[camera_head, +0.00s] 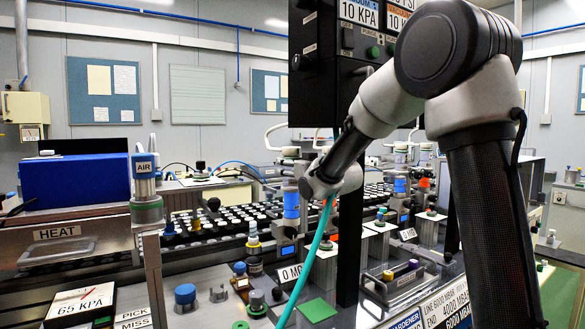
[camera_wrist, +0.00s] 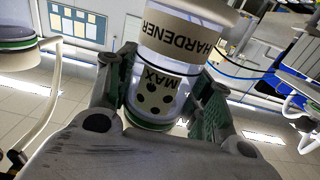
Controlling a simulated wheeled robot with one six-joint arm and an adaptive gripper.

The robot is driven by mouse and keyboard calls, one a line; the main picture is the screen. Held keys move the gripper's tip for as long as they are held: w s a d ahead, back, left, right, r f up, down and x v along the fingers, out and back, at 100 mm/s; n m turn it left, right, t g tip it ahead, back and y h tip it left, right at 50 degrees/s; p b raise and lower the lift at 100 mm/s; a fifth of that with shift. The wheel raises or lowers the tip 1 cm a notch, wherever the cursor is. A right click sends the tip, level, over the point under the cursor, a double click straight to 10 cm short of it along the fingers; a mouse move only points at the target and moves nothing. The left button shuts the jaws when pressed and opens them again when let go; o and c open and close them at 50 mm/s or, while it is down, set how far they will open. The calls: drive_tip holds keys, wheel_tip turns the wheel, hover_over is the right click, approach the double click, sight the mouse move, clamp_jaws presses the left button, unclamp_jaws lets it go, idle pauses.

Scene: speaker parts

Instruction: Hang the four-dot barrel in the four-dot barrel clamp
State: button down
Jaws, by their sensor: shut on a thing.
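My gripper (camera_wrist: 160,100) is shut on a clear barrel (camera_wrist: 172,75) in the wrist view. The barrel has a cream HARDENER label, a MAX mark, a patch of several black dots and a dark green band at the end nearer my gripper. The exact dot count is hard to read. The green-padded fingers press on both sides of it. In the head view my wrist hangs at the centre, and I cannot make out the fingers or the held barrel. I cannot tell which of the stands there carries the four-dot clamp.
A post topped by an AIR unit (camera_head: 145,185) stands at the left, near the blue box (camera_head: 75,181). A dark control column (camera_head: 345,75) rises close to my wrist. Small caps and fittings crowd the front bench. A teal hose (camera_head: 312,255) hangs below my wrist.

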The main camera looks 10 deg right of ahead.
drive_tip(key=shift+x, duration=1.2)
drive_tip(key=shift+w, duration=0.1)
drive_tip(key=shift+x, duration=1.45)
drive_tip(key=shift+f, duration=0.3)
drive_tip(key=c, duration=0.5)
unclamp_jaws()
drive_tip(key=shift+c, duration=0.2)
drive_tip(key=shift+f, duration=0.1)
